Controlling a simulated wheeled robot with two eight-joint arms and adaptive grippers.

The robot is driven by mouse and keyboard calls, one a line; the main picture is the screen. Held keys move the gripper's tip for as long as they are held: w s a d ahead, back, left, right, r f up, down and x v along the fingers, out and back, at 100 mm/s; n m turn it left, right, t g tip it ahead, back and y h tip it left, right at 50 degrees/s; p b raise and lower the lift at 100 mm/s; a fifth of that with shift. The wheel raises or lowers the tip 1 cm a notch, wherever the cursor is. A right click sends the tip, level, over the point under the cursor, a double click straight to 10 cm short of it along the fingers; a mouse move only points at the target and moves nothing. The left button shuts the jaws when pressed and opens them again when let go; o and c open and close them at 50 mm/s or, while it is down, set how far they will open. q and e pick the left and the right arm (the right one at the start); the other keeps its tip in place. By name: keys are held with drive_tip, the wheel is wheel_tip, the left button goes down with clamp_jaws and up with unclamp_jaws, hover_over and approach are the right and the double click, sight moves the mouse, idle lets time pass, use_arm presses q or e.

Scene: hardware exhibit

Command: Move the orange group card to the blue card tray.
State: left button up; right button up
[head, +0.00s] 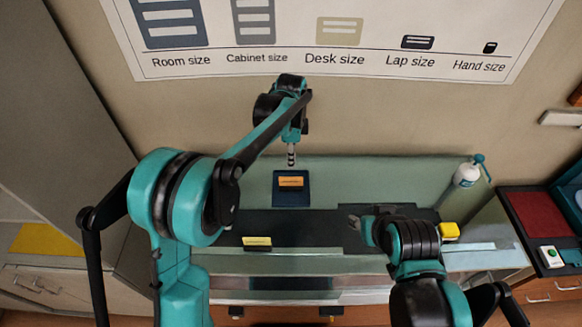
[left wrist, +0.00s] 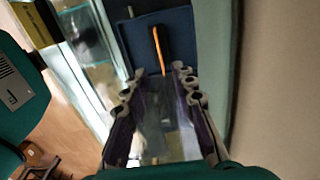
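The orange group card (head: 291,181) is in the dark blue card tray (head: 291,201) on the counter. In the left wrist view the card (left wrist: 159,50) shows as a thin orange strip against the blue tray (left wrist: 185,48). My left gripper (head: 291,158) is just behind and above the tray in the head view. In the left wrist view its fingers (left wrist: 158,84) are spread with nothing between them, and the card lies beyond their tips. My right gripper (head: 354,216) is low over the dark mat, away from the card; its finger opening is unclear.
A yellow card (head: 257,241) in a dark holder is at the counter's front. A yellow block (head: 450,231) and a white-and-teal bottle (head: 467,173) are to the right. A wall poster (head: 330,40) hangs behind. The counter beside the tray is clear.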

use_arm(q)
drive_tip(key=s+a+r+n+t, duration=0.4)
drive_tip(key=s+a+r+n, duration=0.6)
drive_tip(key=s+a, duration=0.25)
drive_tip(key=s+a+f+n+t, duration=0.1)
drive_tip(key=s+a+f+n, duration=0.1)
drive_tip(key=s+n, duration=0.2)
drive_tip(key=s+a+f+n+t, duration=0.2)
drive_tip(key=s+a+n, duration=0.1)
drive_tip(key=s, duration=0.5)
drive_tip(key=shift+a+f+n, duration=0.15)
drive_tip(key=shift+f+n, duration=0.2)
drive_tip(key=shift+n, duration=0.15)
drive_tip(key=shift+s, duration=0.2)
